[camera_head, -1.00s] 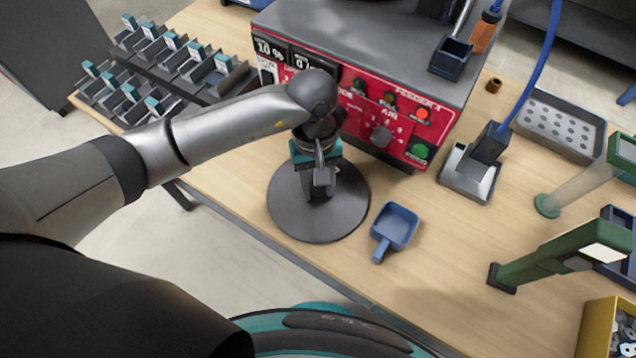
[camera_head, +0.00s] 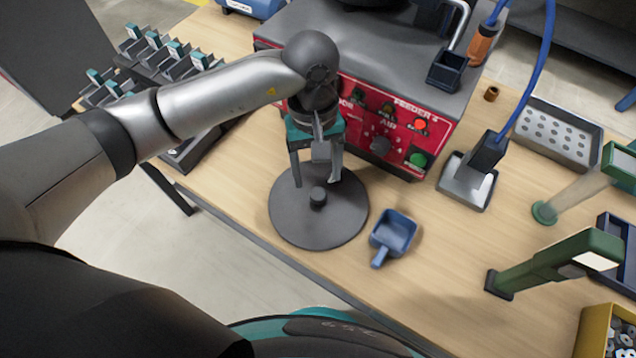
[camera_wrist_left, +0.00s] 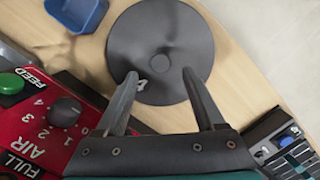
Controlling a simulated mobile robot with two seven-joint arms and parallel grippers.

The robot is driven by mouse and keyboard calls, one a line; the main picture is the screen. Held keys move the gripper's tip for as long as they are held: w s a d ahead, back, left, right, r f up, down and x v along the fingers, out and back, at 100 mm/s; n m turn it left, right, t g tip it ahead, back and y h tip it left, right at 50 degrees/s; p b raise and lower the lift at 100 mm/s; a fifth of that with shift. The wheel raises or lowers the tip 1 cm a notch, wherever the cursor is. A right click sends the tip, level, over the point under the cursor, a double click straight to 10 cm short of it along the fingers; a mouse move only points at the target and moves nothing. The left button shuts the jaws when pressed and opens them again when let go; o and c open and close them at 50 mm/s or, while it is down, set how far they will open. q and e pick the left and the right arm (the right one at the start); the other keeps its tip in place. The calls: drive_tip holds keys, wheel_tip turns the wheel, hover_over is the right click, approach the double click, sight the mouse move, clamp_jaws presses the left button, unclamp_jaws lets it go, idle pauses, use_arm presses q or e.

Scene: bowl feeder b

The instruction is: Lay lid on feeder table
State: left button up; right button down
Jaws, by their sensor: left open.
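The lid (camera_head: 318,228) is a dark grey round disc with a small knob in its middle. It lies flat on the wooden feeder table (camera_head: 240,190), in front of the red feeder panel. My left gripper (camera_head: 317,182) is open and empty above the lid, with its fingertips apart and clear of the knob. In the left wrist view the lid (camera_wrist_left: 160,30) shows whole beyond the two open fingers (camera_wrist_left: 165,78), its knob between and beyond them. My right gripper is not in view.
A blue scoop (camera_head: 393,234) lies just right of the lid. The red control panel (camera_head: 385,135) stands close behind my left gripper. A perforated tray (camera_head: 556,132), a green post (camera_head: 550,262) and a yellow bin (camera_head: 600,330) are at the right.

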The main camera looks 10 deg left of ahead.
use_arm(q)
drive_tip(key=r, duration=0.5)
drive_tip(key=shift+w+a, duration=0.15)
drive_tip(key=shift+w, duration=0.15)
